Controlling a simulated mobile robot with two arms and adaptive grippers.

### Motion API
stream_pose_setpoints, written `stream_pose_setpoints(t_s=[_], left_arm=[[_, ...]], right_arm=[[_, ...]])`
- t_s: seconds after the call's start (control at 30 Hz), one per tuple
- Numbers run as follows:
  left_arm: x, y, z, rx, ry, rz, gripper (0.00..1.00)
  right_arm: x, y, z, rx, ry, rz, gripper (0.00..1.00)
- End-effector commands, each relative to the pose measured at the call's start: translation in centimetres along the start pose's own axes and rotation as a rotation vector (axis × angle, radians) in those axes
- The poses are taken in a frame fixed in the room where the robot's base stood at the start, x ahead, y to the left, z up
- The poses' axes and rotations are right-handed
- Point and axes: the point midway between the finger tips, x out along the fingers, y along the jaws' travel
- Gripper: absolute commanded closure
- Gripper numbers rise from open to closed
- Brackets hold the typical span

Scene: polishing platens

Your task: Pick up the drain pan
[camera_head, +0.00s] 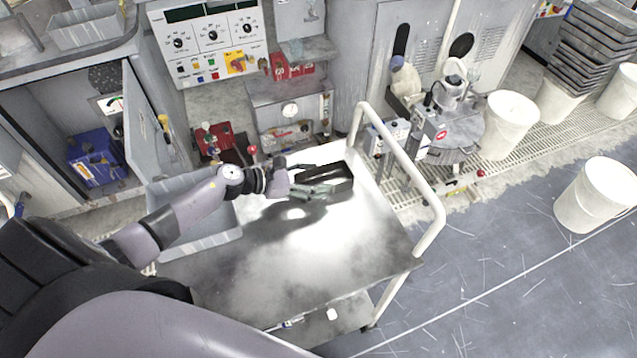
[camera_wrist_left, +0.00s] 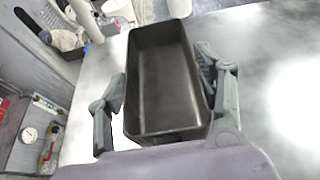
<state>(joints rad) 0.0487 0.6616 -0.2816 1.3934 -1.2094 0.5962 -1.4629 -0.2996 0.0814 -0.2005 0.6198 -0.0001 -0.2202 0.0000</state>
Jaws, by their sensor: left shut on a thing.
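The drain pan (camera_head: 327,178) is a dark, rectangular, open-topped pan over the far part of the cart's metal top. In the left wrist view the drain pan (camera_wrist_left: 163,85) looks empty and lies lengthwise between the fingers. My left gripper (camera_head: 305,190) reaches it from the left and is shut on it. In the wrist view the left gripper's fingers (camera_wrist_left: 163,103) sit along both long sides of the pan. I cannot tell whether the pan rests on the cart or is lifted. My right gripper is not in view.
The cart (camera_head: 340,260) has a white push rail (camera_head: 405,170) on its right. A grey tray (camera_head: 205,240) lies at its left edge. White buckets (camera_head: 597,195) stand on the floor at right. An open cabinet door (camera_head: 147,125) stands at left. The cart's front is mostly clear.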

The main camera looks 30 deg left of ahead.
Motion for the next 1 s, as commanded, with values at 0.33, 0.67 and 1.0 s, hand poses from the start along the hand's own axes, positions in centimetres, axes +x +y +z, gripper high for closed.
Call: stream_pose_setpoints(t_s=[0.33, 0.67, 1.0], left_arm=[[0.0, 0.0, 0.1, 0.0, -0.001, 0.0, 0.7], [-0.8, 0.1, 1.9, 0.006, 0.0, 0.0, 0.7], [-4.2, 0.1, 10.0, 0.012, 0.0, 0.0, 0.7]], right_arm=[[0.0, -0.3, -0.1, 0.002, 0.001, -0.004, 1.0], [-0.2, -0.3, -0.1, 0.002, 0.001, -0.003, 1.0], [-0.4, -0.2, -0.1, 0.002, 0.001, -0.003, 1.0]])
